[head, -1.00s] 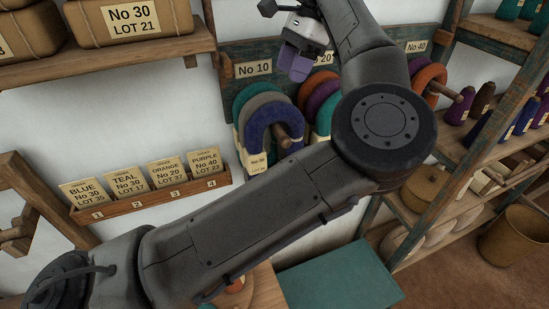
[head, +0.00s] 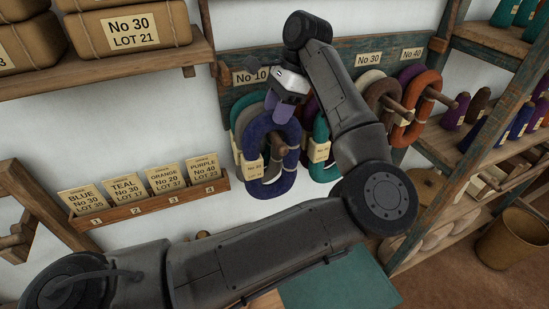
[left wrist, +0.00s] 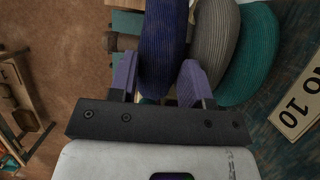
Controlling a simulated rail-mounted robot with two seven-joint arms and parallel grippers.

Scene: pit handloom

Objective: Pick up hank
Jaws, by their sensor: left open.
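Hanks of yarn hang on wooden pegs along a green board. On the No 10 peg a dark blue hank (head: 262,180) hangs in front, with a grey hank (left wrist: 214,40) and a teal hank (left wrist: 251,55) behind it. My left gripper (head: 282,112) is at the upper part of the blue hank. In the left wrist view its purple fingers stand apart, one on each side of the blue hank (left wrist: 162,35); the right finger lies between the blue and grey hanks. I cannot tell whether the fingers touch it. My right gripper is not in view.
Several hanks, including a brown hank (head: 382,98) and an orange hank (head: 408,125), hang to the right. A card rack (head: 150,204) is on the wall at left. Shelves with yarn cones (head: 472,108) and a bin (head: 510,238) stand at right.

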